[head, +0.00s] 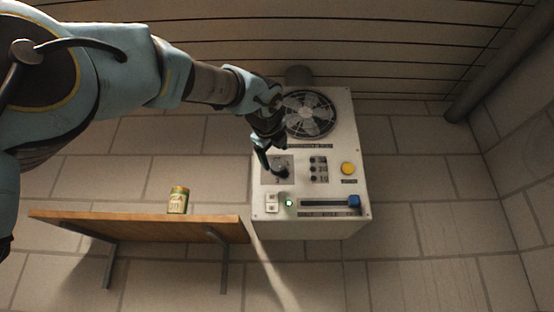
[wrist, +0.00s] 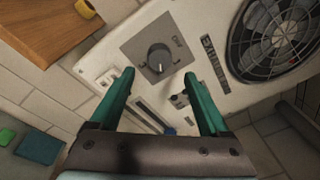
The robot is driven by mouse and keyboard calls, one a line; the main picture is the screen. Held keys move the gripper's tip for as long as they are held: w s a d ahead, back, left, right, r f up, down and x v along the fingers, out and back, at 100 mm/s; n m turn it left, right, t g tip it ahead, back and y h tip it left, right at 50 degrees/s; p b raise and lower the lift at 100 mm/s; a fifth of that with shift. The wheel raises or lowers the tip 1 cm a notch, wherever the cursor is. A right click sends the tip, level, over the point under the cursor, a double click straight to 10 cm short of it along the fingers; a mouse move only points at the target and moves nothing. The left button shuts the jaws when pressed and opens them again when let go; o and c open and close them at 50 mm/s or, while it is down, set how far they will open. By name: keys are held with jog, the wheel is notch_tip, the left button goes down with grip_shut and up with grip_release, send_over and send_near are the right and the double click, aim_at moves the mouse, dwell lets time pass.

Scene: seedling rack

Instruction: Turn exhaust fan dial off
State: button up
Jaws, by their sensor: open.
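The exhaust fan dial (wrist: 158,58) is a dark round knob on a grey square plate (wrist: 136,48) with small lettering. It sits on the white control box (head: 310,225) below the fan (head: 311,114); the fan also shows at the upper right of the wrist view (wrist: 275,35). My gripper (wrist: 158,82) is open, with its two green fingers spread on either side of the dial's line and nothing between them. In the head view my gripper (head: 274,160) is over the dial plate and partly hides the dial. I cannot tell whether the fingertips touch the panel.
The box also carries a yellow button (head: 348,169), a blue slider handle (head: 354,201), a green light (head: 289,203), a white switch (head: 271,203) and several small dark switches (head: 318,169). A wooden shelf (head: 130,224) with a can (head: 178,200) stands to the left.

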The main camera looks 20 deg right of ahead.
aim_at(277, 166)
jog(key=p+x, duration=0.2)
jog(key=x, duration=0.4)
jog(key=shift+c, duration=0.2)
grip_shut()
dwell(0.4)
